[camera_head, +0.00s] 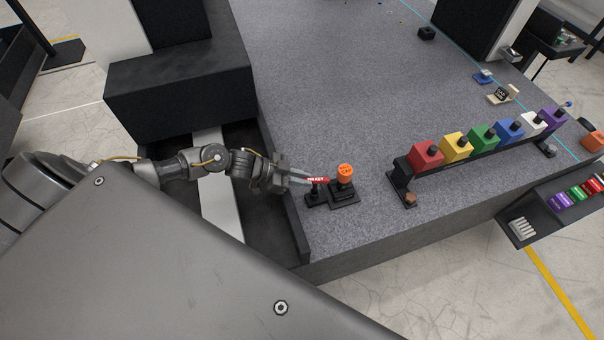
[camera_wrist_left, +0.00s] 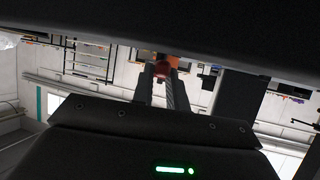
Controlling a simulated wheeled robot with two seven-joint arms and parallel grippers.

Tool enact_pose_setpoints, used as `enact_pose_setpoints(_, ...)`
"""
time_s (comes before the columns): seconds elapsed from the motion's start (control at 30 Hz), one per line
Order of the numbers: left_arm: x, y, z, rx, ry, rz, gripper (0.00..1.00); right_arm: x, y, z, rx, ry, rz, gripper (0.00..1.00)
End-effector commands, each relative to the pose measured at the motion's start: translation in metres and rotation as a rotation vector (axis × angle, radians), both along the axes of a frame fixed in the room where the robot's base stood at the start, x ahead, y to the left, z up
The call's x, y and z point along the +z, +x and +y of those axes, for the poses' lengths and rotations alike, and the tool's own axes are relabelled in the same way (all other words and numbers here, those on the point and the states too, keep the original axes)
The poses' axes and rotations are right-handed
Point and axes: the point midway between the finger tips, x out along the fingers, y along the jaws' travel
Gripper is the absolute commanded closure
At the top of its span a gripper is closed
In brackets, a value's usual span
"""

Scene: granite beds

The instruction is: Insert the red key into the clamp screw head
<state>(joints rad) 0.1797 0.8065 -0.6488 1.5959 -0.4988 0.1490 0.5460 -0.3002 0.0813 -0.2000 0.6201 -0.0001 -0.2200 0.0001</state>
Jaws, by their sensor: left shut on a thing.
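The red key (camera_head: 318,180), with white lettering, lies level at my left gripper's fingertips (camera_head: 303,180) in the head view, over a small black stand (camera_head: 317,198) at the granite bed's near left edge. My left gripper is shut on it. In the left wrist view a dark red round end of the key (camera_wrist_left: 161,69) shows between the fingertips (camera_wrist_left: 163,73). A brown knob (camera_head: 411,198) at the near end of the block rail may be the clamp screw head; I cannot tell for sure. My right gripper is out of view.
An orange-capped piece (camera_head: 345,171) on a black base stands just right of the key. A black rail (camera_head: 400,181) carries several coloured blocks (camera_head: 456,147). The granite bed (camera_head: 340,90) is clear behind the stand. A side tray (camera_head: 545,222) is at right.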

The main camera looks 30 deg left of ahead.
Motion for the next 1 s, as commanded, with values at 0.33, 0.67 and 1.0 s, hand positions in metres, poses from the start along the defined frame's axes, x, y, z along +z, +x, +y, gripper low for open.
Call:
enact_pose_setpoints(0.33,-0.003,0.0,0.0,0.0,0.0,0.0,0.6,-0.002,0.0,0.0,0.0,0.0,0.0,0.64)
enact_pose_setpoints(0.67,-0.002,-0.001,0.002,0.0,0.002,0.001,0.6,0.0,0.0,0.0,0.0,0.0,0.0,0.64)
enact_pose_setpoints(1.0,0.014,-0.016,0.025,0.001,0.002,0.001,0.6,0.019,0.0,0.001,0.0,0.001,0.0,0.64)
